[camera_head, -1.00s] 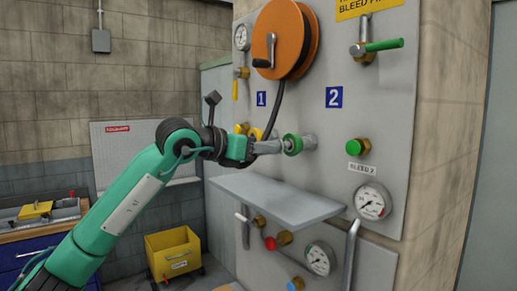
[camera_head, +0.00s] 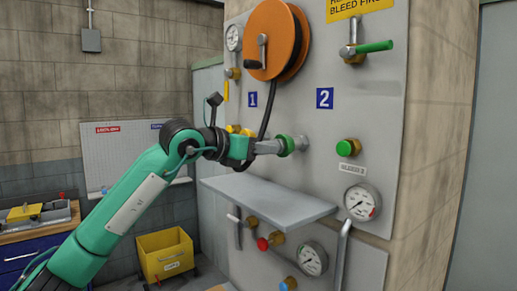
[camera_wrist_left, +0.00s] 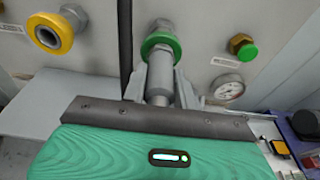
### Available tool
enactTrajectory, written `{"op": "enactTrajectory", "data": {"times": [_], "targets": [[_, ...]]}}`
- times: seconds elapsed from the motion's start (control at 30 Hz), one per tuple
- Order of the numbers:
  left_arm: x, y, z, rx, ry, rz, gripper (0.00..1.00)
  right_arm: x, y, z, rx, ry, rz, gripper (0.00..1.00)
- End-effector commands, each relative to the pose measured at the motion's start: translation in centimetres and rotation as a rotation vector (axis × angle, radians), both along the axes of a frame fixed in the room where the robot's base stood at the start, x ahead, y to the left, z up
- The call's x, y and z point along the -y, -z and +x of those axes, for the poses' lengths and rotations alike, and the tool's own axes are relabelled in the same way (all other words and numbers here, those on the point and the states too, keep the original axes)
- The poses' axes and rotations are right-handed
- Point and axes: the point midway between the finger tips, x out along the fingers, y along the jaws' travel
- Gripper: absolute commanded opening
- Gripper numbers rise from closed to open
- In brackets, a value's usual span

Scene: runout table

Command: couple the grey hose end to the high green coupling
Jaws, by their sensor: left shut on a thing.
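The high green coupling (camera_head: 285,146) is a green ring on a grey metal fitting on the wall panel, right of the blue "1" label. It also shows in the left wrist view (camera_wrist_left: 161,44). My left gripper (camera_head: 268,147) is shut on the grey hose end (camera_wrist_left: 160,82), between its two grey fingers. The hose end points at the panel, and its front is right at the green ring. I cannot tell whether it is seated inside. In the head view the fingers mostly hide the hose end. My right gripper is not in view.
A black hose (camera_head: 267,115) hangs from the orange reel (camera_head: 271,40) behind my gripper. A grey shelf (camera_head: 268,200) juts out below. A yellow coupling (camera_wrist_left: 50,33) is at left in the wrist view, and a green-capped brass fitting (camera_head: 347,148) is to the right.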

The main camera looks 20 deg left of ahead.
Motion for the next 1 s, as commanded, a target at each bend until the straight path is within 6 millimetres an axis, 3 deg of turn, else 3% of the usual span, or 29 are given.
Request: {"op": "enactTrajectory", "data": {"times": [0.43,0.47,0.6,1.0], "targets": [[0.25,-0.01,0.30,0.001,0.000,-0.001,0.00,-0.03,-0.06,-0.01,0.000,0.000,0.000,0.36],[0.25,-0.01,0.30,0.001,0.000,-0.001,0.31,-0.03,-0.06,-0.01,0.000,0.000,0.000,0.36],[0.24,0.01,0.30,0.000,0.000,0.000,0.54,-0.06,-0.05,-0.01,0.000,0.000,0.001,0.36],[-0.41,0.09,-0.44,0.002,-0.001,0.000,0.54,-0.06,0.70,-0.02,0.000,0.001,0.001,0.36]]}}
